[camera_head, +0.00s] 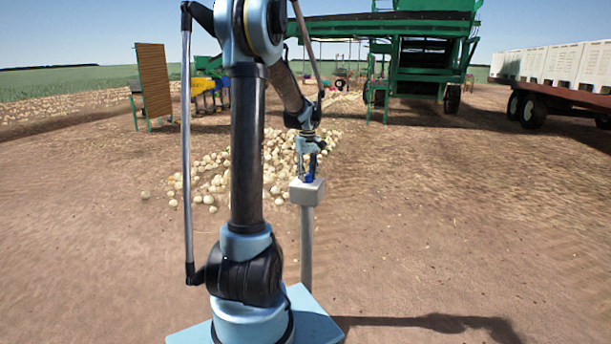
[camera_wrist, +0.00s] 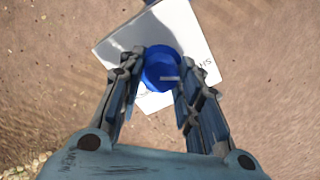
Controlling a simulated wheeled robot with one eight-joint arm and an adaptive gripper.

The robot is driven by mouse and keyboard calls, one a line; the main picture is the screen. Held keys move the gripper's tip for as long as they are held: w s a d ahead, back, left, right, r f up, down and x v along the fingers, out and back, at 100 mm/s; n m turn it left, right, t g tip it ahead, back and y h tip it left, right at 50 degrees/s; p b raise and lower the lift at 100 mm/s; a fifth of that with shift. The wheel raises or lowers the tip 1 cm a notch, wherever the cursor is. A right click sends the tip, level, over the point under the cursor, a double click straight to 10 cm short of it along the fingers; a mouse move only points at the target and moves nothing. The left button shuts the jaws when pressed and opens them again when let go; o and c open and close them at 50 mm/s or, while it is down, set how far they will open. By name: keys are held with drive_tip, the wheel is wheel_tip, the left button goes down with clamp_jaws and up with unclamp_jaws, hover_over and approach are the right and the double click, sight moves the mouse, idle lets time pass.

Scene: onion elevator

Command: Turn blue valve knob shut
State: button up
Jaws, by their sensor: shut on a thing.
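The blue valve knob (camera_wrist: 162,70) sits on top of a pale square box (camera_wrist: 196,36) in the wrist view. Part of a dark word shows on the box's right side. In the head view the box (camera_head: 307,191) stands on a grey post, and a bit of the blue knob (camera_head: 308,178) shows on it. My gripper (camera_wrist: 160,76) points down from above with its two fingers on opposite sides of the knob. It is shut on the knob. The finger pads hide the knob's left and right edges.
The grey post (camera_head: 306,245) rises close to my base. Several loose onions (camera_head: 205,180) lie on the dirt behind and left of it. A green elevator machine (camera_head: 425,60) and a trailer with white bins (camera_head: 560,70) stand farther back. Bare ground (camera_head: 470,220) is open to the right.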

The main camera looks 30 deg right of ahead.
sight(307, 174)
drive_tip(key=o, duration=1)
drive_tip(key=shift+o, duration=0.2)
drive_tip(key=shift+r, duration=0.1)
wheel_tip(307, 174, up, 12)
drive_tip(key=shift+a, duration=0.15)
